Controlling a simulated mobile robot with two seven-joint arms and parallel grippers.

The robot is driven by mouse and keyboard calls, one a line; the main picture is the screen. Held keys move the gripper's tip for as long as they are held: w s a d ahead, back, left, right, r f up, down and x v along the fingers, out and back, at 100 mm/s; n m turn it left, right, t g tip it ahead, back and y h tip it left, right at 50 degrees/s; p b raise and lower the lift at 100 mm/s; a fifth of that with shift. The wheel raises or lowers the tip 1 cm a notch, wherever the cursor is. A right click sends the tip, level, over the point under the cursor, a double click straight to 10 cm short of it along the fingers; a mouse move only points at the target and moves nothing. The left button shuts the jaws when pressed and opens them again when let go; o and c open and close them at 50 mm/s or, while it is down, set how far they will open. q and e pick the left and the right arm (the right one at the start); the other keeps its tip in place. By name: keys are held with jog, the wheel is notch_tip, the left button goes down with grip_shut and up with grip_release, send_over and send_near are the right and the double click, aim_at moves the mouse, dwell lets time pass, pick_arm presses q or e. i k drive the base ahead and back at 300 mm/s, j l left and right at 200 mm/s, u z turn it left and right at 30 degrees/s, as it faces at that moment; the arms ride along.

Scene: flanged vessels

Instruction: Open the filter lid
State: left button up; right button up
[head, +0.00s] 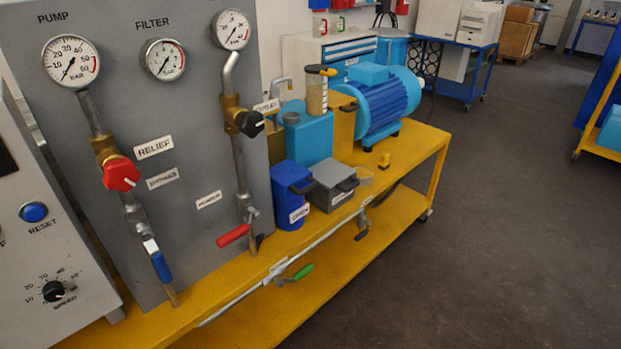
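No lid in view carries a label I can read as a filter lid. A blue housing (287,205) with a dark handle at its top and a white label stands on the yellow bench. Beside it on the right is a grey box (326,190) with a flat top, a black handle and a small label. Both look closed from here. The word FILTER is printed on the grey panel above a round gauge (163,60). Neither of my grippers is in view.
The grey panel (185,120) carries gauges, a red knob (121,174) and a red lever (233,235). A green-handled valve (300,273) sits on a pipe along the front of the yellow bench (415,150). A blue motor (385,100) stands behind.

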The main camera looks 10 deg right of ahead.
aim_at(290, 180)
jog(key=i+l+u, duration=0.1)
jog(key=l, duration=0.25)
jog(key=i+l+u, duration=0.1)
jog(key=l, duration=0.25)
jog(key=i+l+u, duration=0.1)
jog(key=i+l, duration=0.15)
jog(key=l, duration=0.1)
